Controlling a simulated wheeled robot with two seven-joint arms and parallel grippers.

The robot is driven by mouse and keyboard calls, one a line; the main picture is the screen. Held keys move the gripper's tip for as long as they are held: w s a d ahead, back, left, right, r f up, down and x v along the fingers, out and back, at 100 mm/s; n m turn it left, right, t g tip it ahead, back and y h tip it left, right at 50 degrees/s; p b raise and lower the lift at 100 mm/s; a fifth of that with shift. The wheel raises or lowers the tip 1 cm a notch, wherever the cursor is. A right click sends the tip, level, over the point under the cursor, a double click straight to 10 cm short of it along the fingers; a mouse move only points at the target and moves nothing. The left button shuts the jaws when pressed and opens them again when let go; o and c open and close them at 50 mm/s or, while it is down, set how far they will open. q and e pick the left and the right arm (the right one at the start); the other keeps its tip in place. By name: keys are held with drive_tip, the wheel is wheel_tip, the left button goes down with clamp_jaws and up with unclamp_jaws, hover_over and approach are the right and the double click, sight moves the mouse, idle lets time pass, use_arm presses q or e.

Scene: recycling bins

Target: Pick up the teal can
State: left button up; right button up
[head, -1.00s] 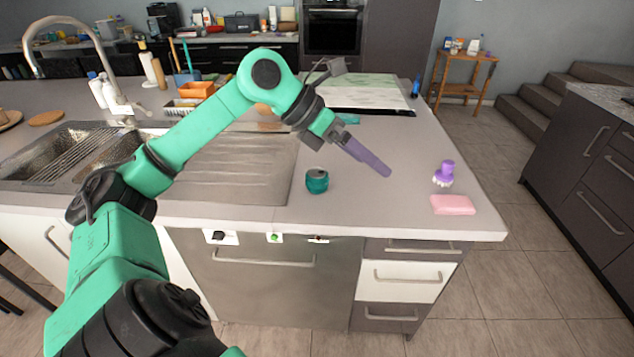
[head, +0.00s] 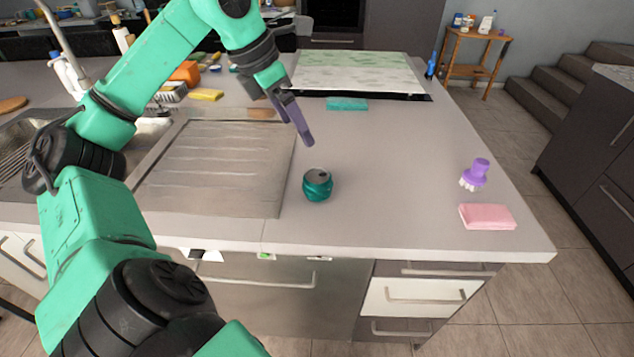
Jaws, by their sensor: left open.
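The teal can (head: 317,185) stands upright on the grey counter (head: 390,190), right of the sink's ridged drainboard, and looks dented around its side. My left gripper (head: 303,138) hangs above and behind the can, its purple fingers pointing down and slightly right. It is open and empty, apart from the can. My right gripper is not in the head view.
A pink sponge (head: 487,217) and a purple-handled brush (head: 475,174) lie to the right near the counter edge. A teal cloth or sponge (head: 347,104) lies before the cooktop board (head: 355,73). The counter around the can is clear.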

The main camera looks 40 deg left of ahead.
use_arm(q)
drive_tip(key=b, duration=0.3)
approach(314, 176)
drive_tip(key=r, duration=0.2)
drive_tip(key=x, duration=0.4)
drive_tip(key=b+x, duration=0.1)
drive_tip(key=x, duration=0.1)
drive_tip(key=shift+s+d+f, duration=0.15)
drive_tip(key=shift+s+f, duration=0.15)
drive_tip(key=shift+f, duration=0.1)
drive_tip(key=x, duration=0.4)
drive_tip(key=p+x, duration=0.1)
drive_tip(key=x, duration=0.3)
drive_tip(key=shift+w+a, duration=0.15)
drive_tip(key=shift+a, duration=0.1)
drive_tip(key=c, duration=1.2)
drive_tip(key=shift+r, duration=0.1)
drive_tip(key=shift+c, duration=1)
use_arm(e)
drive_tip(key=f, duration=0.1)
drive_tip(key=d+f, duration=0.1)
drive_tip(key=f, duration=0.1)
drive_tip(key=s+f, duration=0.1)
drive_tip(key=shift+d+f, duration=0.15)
